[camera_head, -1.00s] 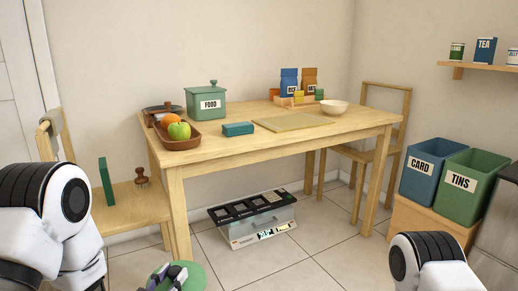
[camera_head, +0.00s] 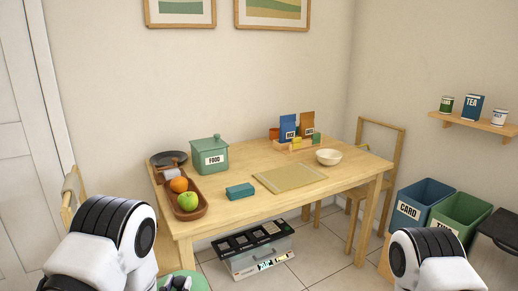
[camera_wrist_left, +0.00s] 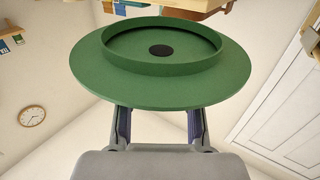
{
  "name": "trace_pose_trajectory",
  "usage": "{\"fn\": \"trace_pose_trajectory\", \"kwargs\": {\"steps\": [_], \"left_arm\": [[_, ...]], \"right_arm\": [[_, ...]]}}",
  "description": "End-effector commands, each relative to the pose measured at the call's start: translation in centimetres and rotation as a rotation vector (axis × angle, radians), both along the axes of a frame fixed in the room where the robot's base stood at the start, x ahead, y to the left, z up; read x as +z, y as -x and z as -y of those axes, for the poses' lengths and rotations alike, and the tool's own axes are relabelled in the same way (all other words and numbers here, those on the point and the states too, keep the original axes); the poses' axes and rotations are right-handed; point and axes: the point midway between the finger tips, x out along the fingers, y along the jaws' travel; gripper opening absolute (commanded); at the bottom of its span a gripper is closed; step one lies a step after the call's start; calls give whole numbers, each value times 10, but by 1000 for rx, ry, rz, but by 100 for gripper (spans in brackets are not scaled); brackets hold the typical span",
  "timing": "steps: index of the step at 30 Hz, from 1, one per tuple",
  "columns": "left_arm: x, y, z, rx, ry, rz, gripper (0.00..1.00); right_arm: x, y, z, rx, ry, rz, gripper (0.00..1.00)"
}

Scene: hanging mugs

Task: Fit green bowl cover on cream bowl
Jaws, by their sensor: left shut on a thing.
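The cream bowl (camera_head: 329,157) stands upright and uncovered on the right part of the wooden table. The green bowl cover (camera_wrist_left: 160,84) is a round disc with a raised ring and a dark centre spot, filling much of the left wrist view. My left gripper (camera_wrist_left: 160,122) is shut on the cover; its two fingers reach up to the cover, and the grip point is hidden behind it. In the head view my left gripper (camera_head: 178,284) shows at the bottom edge, with part of the green cover (camera_head: 197,281) beside it, short of the table. My right gripper is out of view.
The wooden table (camera_head: 235,205) also bears a beige mat (camera_head: 289,176), a teal box (camera_head: 240,191), a green food bin (camera_head: 208,156), a fruit tray (camera_head: 199,213) and packets (camera_head: 288,129). A chair (camera_head: 377,150) stands at its right end. A black-topped crate (camera_head: 254,251) lies underneath.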

Motion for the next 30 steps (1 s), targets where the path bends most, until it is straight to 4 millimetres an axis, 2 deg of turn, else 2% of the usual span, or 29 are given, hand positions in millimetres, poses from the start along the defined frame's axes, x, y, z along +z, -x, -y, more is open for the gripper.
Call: {"fn": "trace_pose_trajectory", "kwargs": {"steps": [1, 4, 8, 11, 20, 26, 30], "left_arm": [[36, 0, 2, 10, -1, 0, 0], [60, 0, 3, 38, 2, 4, 0], [76, 1, 4, 62, 4, 10, 0], [78, 1, 5, 72, 6, 12, 0], [75, 2, 5, 74, 6, 12, 0], [94, 41, 5, 73, 4, 10, 0], [97, 44, 4, 75, 6, 14, 0]], "right_arm": [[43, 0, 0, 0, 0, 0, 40], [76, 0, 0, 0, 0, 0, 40], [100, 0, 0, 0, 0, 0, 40], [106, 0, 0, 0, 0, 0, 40], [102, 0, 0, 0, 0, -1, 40], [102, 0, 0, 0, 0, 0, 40], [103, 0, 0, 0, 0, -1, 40]]}}
